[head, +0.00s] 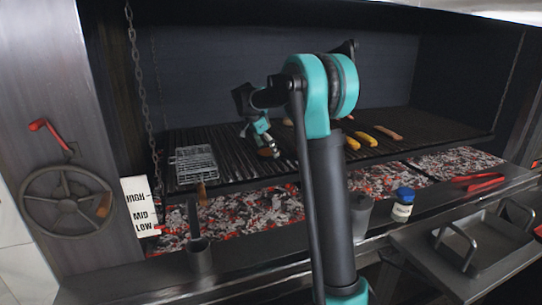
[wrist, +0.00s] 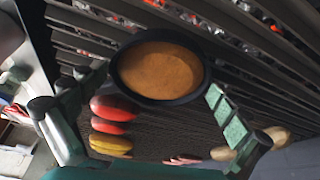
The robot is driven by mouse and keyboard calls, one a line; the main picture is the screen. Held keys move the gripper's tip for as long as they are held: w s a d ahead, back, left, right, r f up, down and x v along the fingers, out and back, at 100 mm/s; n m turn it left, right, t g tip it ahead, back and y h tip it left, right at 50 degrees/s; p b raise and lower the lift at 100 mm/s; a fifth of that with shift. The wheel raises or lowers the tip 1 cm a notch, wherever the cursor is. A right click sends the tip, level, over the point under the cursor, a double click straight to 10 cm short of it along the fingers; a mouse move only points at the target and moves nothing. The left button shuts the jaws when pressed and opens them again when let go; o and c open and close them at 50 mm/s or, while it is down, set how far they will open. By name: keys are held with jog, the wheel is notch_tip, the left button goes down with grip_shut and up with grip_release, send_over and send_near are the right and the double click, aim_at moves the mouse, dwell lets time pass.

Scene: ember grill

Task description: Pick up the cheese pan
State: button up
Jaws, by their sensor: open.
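The cheese pan (wrist: 160,72) is a small round black pan with an orange-brown filling, sitting on the grill grate in the wrist view. My gripper (wrist: 157,84) is open, with one finger to the left of the pan and the other to its right. The fingers look close to the rim, but I cannot tell whether they touch it. In the head view my gripper (head: 262,143) is low over the middle of the grate. A small brown patch shows just under it there; most of the pan is hidden.
A wire grill basket (head: 195,163) lies on the grate to the left. Yellow and orange food pieces (head: 366,138) lie to the right; red and yellow pieces (wrist: 112,127) show near the pan. Red tongs (head: 478,182) and a blue-capped jar (head: 403,204) are on the front ledge.

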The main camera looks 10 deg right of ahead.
jog(key=shift+c, duration=0.2)
jog(key=c, duration=1.4)
